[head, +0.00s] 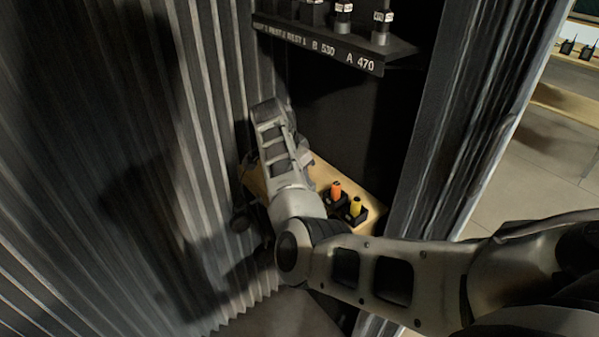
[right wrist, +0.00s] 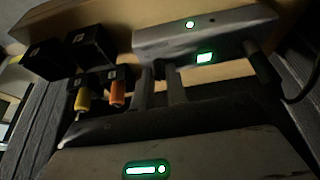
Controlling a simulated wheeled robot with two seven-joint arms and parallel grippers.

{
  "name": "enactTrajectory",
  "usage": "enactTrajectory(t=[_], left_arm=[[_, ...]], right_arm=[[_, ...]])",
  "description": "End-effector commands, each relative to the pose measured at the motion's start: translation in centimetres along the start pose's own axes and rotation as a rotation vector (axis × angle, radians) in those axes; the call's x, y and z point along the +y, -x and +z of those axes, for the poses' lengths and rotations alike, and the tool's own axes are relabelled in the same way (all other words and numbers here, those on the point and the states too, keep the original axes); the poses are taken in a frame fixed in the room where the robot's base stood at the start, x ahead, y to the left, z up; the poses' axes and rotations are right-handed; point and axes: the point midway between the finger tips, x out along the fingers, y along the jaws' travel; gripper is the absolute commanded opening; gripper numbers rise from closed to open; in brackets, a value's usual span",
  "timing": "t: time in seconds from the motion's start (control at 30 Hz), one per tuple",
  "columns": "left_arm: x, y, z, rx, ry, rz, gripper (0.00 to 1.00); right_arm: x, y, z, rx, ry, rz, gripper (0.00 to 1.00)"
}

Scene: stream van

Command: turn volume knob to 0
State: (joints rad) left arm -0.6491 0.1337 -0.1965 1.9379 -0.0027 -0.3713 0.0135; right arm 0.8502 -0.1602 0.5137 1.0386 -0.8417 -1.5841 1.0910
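I cannot make out a volume knob in either view. In the right wrist view a grey device (right wrist: 222,38) with two green lights sits on a wooden shelf. My right gripper (right wrist: 161,72) points at this device. Its two fingers are a little apart, with their tips at the device's lower edge. Whether they hold something there is hidden. In the head view my right arm reaches in from the right, bends and extends to the shelf (head: 372,186). The arm hides the device and the gripper's tips there. My left gripper is in neither view.
An orange cylinder (head: 336,190) and a yellow cylinder (head: 355,206) stand in black holders close to my right arm. A labelled black rack (head: 318,40) hangs above. A corrugated wall (head: 195,160) is at left. A cable (right wrist: 298,92) runs right of the device.

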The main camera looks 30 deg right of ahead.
Motion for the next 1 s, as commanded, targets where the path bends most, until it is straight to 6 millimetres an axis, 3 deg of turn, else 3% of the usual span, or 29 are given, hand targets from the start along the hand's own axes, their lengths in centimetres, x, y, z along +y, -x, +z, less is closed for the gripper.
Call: enactTrajectory(t=[0.37, 1.0], left_arm=[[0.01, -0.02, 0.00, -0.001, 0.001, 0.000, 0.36], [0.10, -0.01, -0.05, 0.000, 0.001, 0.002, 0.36]], right_arm=[[0.09, 0.02, 0.00, 0.001, 0.086, -0.036, 0.00], [0.39, -0.04, -0.21, 0.003, 0.608, -0.253, 0.00]])
